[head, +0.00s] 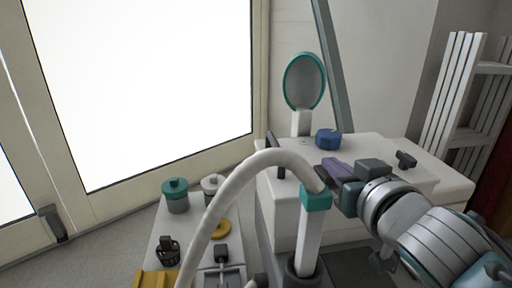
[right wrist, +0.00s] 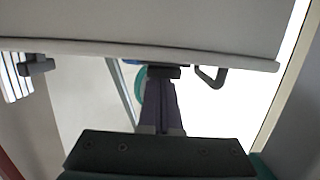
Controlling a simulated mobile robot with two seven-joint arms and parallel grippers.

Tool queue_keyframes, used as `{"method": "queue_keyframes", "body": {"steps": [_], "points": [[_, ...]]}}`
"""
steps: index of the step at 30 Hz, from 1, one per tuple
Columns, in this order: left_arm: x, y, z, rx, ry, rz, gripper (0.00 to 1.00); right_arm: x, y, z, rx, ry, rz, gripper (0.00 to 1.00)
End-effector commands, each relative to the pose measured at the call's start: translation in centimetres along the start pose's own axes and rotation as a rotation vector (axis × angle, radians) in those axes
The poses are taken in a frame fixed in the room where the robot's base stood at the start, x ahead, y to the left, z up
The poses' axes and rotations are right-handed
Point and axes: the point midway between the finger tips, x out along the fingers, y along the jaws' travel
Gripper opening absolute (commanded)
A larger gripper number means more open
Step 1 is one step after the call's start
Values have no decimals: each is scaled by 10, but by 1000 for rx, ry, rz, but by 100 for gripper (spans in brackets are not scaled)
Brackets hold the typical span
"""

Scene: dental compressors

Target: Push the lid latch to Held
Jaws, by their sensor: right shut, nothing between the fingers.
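My right gripper (head: 335,168) is over the top of a white cabinet-like box (head: 440,178), fingers together and empty. In the right wrist view its dark purple fingers (right wrist: 160,105) point at the box's edge. A small dark piece (right wrist: 163,72) shows at the fingertips; I cannot tell whether it is the lid latch or whether they touch it. A black T-shaped fitting (head: 405,160) is on the box's right and a black handle (head: 275,155) on its left; the handle shows as a loop (right wrist: 212,77) in the wrist view. No latch marking is readable. My left gripper is out of view.
A blue round knob (head: 328,139) sits on the box behind my gripper. A round teal-rimmed disc (head: 304,81) stands behind. A thick pale hose (head: 230,190) arches in front to a teal-collared post (head: 315,200). Jars, including a teal-lidded one (head: 176,195), stand lower left.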

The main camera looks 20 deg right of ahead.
Motion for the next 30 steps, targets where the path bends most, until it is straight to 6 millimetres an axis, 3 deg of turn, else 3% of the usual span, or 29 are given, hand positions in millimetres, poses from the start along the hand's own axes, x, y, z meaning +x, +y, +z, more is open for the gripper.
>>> {"method": "queue_keyframes", "body": {"steps": [5, 10, 15, 21, 30], "points": [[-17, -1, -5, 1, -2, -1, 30, -1, 1, -19, 0, 1, 0, 0], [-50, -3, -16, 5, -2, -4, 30, 0, 4, -54, 0, 2, -2, 0], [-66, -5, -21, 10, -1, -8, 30, -43, 4, -53, 3, -4, -2, 0], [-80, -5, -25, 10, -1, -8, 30, -79, 4, -57, 1, -3, -1, 0], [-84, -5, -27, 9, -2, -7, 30, -98, 4, -58, 0, 1, -2, 0]]}}
